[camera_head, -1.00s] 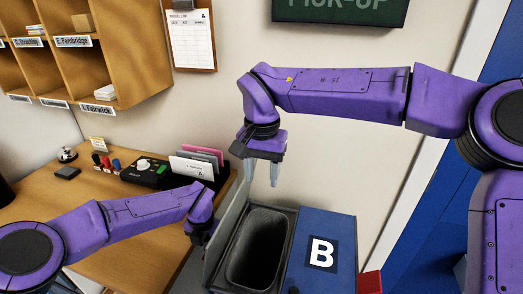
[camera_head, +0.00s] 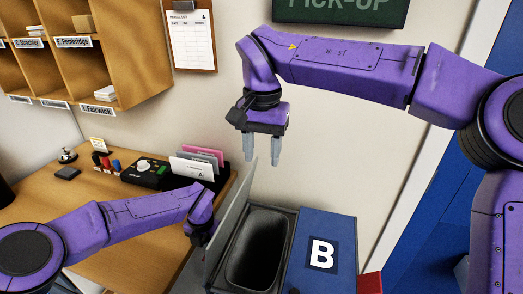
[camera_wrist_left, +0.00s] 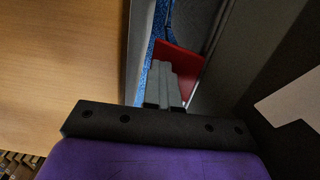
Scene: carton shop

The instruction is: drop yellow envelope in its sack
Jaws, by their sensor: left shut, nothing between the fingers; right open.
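No yellow envelope shows in either view. An open dark bin (camera_head: 258,250) with a grey lining stands at the lower middle, its inside dark with nothing distinct in it. A grey lid panel (camera_head: 234,213) stands tilted up along its left side. A closed blue lid marked B (camera_head: 322,252) is beside it on the right. My right gripper (camera_head: 262,155) is open and empty, fingers down, above the open bin's back edge. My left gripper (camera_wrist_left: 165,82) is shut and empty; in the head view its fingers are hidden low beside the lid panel.
A rack with white, grey and pink envelopes (camera_head: 196,163) stands on the wooden desk (camera_head: 130,250), near a black device (camera_head: 146,170), stamps (camera_head: 105,162) and a bell (camera_head: 67,155). Pigeonholes (camera_head: 130,50) are at upper left. A red object shows in the left wrist view (camera_wrist_left: 180,57).

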